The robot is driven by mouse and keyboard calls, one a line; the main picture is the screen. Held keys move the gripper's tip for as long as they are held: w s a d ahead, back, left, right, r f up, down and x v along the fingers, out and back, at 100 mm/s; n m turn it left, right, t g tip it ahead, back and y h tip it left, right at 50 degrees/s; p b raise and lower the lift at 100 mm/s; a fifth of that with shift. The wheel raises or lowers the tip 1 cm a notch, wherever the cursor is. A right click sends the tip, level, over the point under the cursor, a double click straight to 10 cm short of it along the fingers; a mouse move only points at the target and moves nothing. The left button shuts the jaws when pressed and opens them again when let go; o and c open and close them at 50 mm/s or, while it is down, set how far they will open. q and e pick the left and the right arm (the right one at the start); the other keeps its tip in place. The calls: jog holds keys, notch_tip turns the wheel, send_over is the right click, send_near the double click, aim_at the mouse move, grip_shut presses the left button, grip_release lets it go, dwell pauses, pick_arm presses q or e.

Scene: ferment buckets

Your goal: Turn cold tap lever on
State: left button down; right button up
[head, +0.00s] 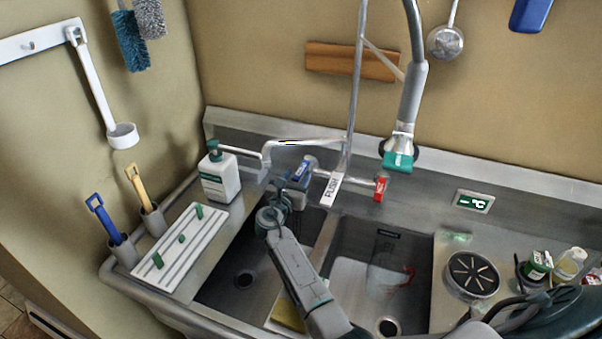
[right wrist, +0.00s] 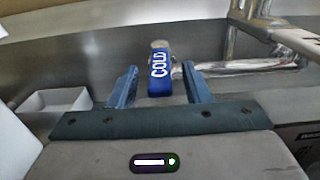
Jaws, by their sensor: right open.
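The blue cold tap lever (head: 301,171) sits at the left end of the tap body behind the sink. It also shows in the right wrist view, marked COLD (right wrist: 160,75). My right gripper (head: 290,184) is just in front of and below it, reaching over the left basin. In the right wrist view its two blue fingers (right wrist: 160,68) are open, one on each side of the lever, with visible gaps. How far the lever reaches in between them is hard to tell. My left gripper is not in view.
The red lever (head: 380,188) is at the tap's right end. A white PUSH tag (head: 331,189) hangs near the middle. A soap bottle (head: 220,176) stands to the left, and a sprayer (head: 399,155) hangs above. The right basin (head: 352,258) lies beside my arm.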

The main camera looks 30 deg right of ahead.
aim_at(306, 161)
jog(key=x, duration=0.2)
jog(key=shift+w+d+f+b, duration=0.1)
jog(key=shift+w+d+b, duration=0.15)
jog(key=shift+b, duration=0.05)
jog(key=shift+w+d, duration=0.3)
jog(key=shift+d, duration=0.05)
grip_shut()
